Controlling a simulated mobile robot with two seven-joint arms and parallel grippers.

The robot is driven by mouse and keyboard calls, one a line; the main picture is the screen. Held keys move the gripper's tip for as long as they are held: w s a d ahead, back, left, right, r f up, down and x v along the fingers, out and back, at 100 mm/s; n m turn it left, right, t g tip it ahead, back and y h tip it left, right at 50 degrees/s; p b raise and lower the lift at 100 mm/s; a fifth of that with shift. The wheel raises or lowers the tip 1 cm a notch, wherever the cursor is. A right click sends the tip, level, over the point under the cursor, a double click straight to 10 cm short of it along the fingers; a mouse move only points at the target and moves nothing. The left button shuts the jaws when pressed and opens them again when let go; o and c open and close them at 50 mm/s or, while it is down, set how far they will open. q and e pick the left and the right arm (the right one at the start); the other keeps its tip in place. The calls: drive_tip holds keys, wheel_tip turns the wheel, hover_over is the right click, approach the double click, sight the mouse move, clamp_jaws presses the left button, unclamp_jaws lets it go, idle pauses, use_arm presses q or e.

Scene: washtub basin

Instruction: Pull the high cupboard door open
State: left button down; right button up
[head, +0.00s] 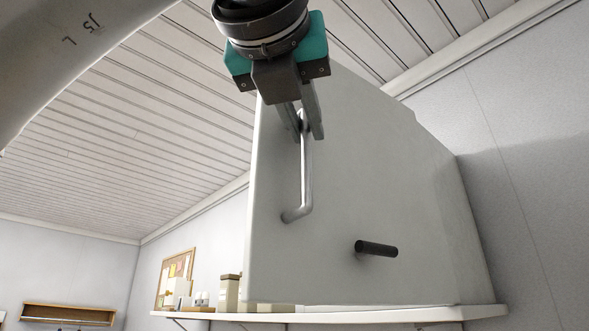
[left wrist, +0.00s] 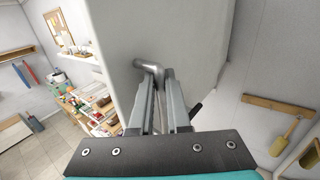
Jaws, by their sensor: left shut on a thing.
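The high cupboard door (head: 360,190) is a plain pale grey panel that fills the middle of the head view. A metal bar handle (head: 306,180) runs down near its left edge and bends into the door at its lower end. My left gripper (head: 309,122) comes from above and is shut on the upper part of the handle. In the left wrist view the handle (left wrist: 150,68) shows between the fingers, with the door (left wrist: 185,35) behind. Whether the door stands ajar I cannot tell. My right gripper is not in view.
A short dark peg (head: 376,249) sticks out from the door's lower part. A white shelf (head: 400,315) runs below the cupboard, with small containers (head: 229,292) at its left. In the left wrist view, a cluttered shelf unit (left wrist: 88,100) stands at left and a brush (left wrist: 284,136) hangs at right.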

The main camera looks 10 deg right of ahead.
use_arm(q)
drive_tip(key=c, duration=1.2)
unclamp_jaws()
drive_tip(key=shift+d, duration=0.1)
drive_tip(key=shift+o, duration=0.2)
drive_tip(key=b+v, duration=0.3)
drive_tip(key=v, duration=1.2)
drive_tip(key=shift+s, duration=0.15)
